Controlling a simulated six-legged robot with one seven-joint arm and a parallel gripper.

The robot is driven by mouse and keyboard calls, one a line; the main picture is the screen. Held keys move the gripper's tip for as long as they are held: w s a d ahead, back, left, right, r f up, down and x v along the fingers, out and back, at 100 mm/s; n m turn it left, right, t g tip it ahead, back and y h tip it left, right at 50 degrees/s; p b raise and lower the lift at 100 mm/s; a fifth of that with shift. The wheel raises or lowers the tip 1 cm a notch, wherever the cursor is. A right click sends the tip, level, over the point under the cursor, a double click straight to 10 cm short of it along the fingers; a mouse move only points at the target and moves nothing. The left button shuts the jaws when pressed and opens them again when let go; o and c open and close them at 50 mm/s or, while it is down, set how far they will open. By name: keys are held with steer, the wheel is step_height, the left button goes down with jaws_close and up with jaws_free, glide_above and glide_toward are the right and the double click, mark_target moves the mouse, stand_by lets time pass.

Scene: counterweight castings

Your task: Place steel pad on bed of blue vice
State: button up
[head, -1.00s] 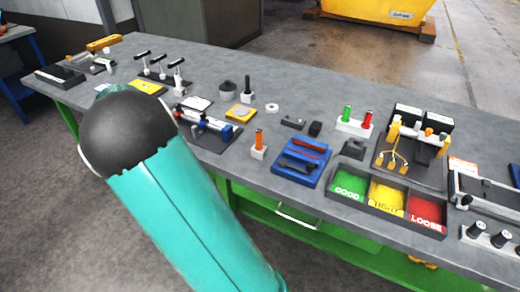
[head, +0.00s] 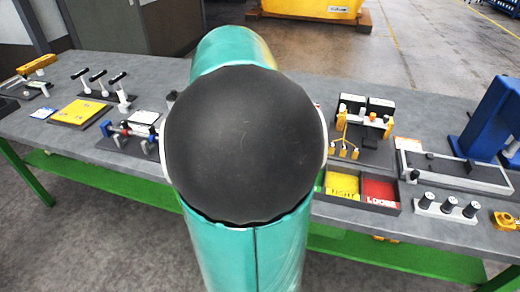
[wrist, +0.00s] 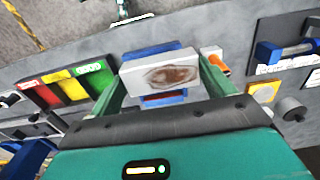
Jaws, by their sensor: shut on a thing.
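In the wrist view my gripper (wrist: 158,90) has its two green fingers on either side of the steel pad (wrist: 160,73), a pale grey block with a brown rusty patch on its face. The gripper is shut on it. Directly behind the pad is a blue body with a red strip (wrist: 163,98), which looks like the blue vice; its edges show above and below the pad. The pad hides most of its bed, and I cannot tell the gap between them. In the head view my own arm hides the gripper, pad and this blue body.
The GOOD, yellow and red bins (wrist: 65,87) lie left of the pad in the wrist view. An orange-handled tool (wrist: 213,60) stands close right. Further right are a yellow pad (wrist: 263,92) and a blue-topped fixture (wrist: 285,50). A tall blue press (head: 492,115) stands at the head view's right.

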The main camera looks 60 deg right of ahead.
steer(key=d+f, duration=0.3)
steer(key=d, duration=0.1)
steer(key=d+f, duration=0.3)
steer(key=d, duration=0.1)
steer(key=d+f, duration=0.3)
steer(key=d, duration=0.2)
steer(key=shift+s+f, duration=0.25)
steer(key=shift+s, duration=0.15)
steer(key=shift+d+f, duration=0.15)
steer(key=shift+f, duration=1.45)
steer(key=shift+f, duration=0.1)
steer(key=o, duration=1.5)
steer(key=shift+f, duration=0.1)
steer(key=shift+c, duration=0.2)
step_height(320, 180, up, 12)
steer(key=shift+r, duration=0.2)
